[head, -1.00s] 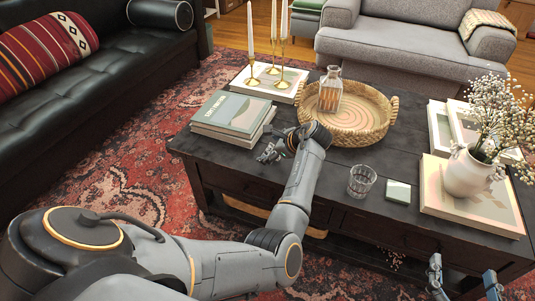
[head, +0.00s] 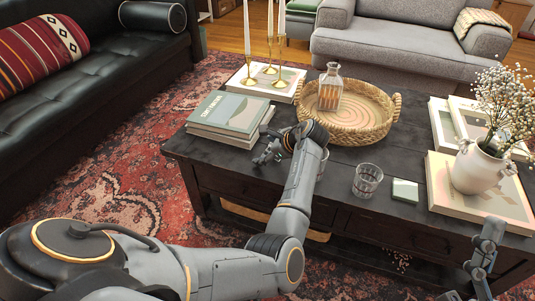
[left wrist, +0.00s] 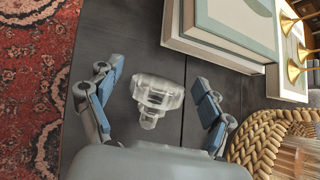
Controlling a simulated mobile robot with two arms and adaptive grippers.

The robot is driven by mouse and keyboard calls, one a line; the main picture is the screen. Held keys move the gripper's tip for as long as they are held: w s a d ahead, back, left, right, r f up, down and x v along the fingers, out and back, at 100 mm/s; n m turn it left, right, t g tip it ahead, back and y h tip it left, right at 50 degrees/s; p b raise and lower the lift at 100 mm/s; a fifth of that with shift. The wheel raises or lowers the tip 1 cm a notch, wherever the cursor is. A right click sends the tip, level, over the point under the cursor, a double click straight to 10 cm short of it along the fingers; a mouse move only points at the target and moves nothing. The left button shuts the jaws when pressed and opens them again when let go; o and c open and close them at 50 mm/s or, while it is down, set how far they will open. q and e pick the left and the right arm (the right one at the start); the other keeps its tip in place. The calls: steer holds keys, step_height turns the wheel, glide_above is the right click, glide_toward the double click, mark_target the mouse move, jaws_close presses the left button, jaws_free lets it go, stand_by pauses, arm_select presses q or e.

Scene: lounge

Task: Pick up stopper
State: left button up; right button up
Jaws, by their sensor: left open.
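The clear glass stopper (left wrist: 157,93) lies on the dark coffee table top in the left wrist view. My left gripper (left wrist: 155,100) is open, with one blue-padded finger on each side of the stopper and gaps between. In the head view my left gripper (head: 265,152) is low over the table, in front of the stacked books; I cannot make out the stopper there. A glass decanter (head: 330,88) stands without a stopper in the woven tray (head: 376,130). My right gripper (head: 486,258) is at the lower right, partly cut off.
The stacked books (head: 224,112) are close behind my left gripper. A drinking glass (head: 367,180) and a small green box (head: 405,190) stand to its right. A white flower vase (head: 482,170) stands on books at the right. Brass candle holders (head: 275,72) are at the back.

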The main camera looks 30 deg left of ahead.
arm_select(q)
steer(key=c, duration=1.3)
